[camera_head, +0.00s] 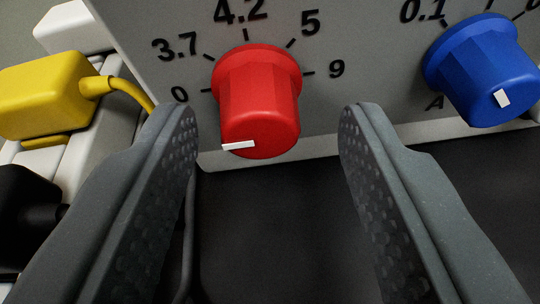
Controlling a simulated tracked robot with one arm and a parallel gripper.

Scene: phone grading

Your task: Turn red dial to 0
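The red dial (257,101) sits on the grey panel (352,65), with marks 0, 3.7, 4.2, 5 and 9 around it. A white pointer lies at the lower left of its front face and points left, roughly toward the side of the 0 mark (180,94). My gripper (268,115) is open, with one dark grey textured finger on each side of the dial. There are gaps between the fingers and the dial, wider on the right. No contact shows.
A blue dial (485,70) is on the panel to the right, past the right finger. A yellow plug (45,95) with a cable and a black plug (25,205) sit in white sockets at the left. The dark surface (275,230) below the panel is clear.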

